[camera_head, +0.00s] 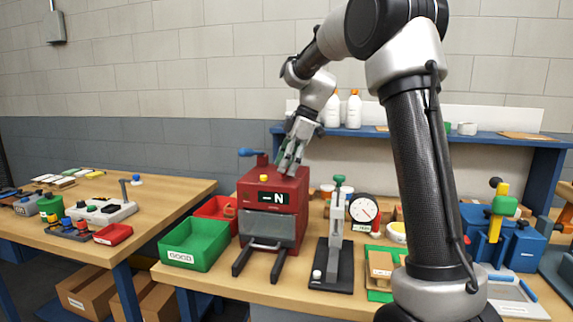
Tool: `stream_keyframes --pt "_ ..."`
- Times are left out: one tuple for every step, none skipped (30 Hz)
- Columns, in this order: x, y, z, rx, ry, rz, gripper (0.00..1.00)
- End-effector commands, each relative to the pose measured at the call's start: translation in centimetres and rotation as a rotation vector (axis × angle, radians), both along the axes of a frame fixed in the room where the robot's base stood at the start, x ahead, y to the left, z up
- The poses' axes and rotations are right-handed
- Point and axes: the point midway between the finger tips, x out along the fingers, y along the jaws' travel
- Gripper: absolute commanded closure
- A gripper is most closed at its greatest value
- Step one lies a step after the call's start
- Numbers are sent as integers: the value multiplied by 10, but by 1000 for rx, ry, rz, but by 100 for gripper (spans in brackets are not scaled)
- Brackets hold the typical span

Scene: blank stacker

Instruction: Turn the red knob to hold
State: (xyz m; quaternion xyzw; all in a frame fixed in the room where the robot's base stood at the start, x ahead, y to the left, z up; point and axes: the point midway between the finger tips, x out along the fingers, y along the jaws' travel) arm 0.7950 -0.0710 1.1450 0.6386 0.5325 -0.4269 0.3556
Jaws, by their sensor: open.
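A red machine (264,224) with a dark panel marked "N" (280,198) stands on the wooden workbench. A yellow button (264,178) and a blue-ended lever (250,152) are on its upper part. My gripper (290,168) is open and points down over the machine's top right. I cannot tell whether it touches the machine. I cannot make out a red knob or a "hold" mark; my fingers and the machine's own red colour may hide the knob.
A green bin marked "GOOD" (193,246) and a red bin (214,207) stand left of the machine. A small press with a green knob (337,235) and a dial gauge (364,209) stand to its right. A blue shelf (357,132) runs behind.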

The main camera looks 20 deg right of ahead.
Motion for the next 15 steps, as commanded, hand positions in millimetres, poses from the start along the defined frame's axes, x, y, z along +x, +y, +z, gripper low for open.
stream_keyframes --pt "0 -2 4 0 -3 -1 49" --pt "0 -3 7 -1 -4 -2 49" --pt "0 -5 12 0 -3 -1 49" --pt "0 -7 17 0 -4 -2 49" --pt "-1 -9 23 0 -5 -1 49" --pt "-2 -13 31 0 -5 -1 49" --pt "-2 -15 37 0 -5 -1 49" --pt "-2 -18 44 0 -6 -2 49" --pt "-3 -22 52 0 -5 -2 49" --pt "-4 -24 59 0 -5 -2 49" --pt "-4 -27 65 0 -5 -1 49" --pt "-4 -30 72 0 -4 -2 49" --pt "-5 -32 78 0 -5 -2 49" --pt "-6 -34 83 0 -3 -1 49" --pt "-6 -37 89 -1 -4 -2 49"
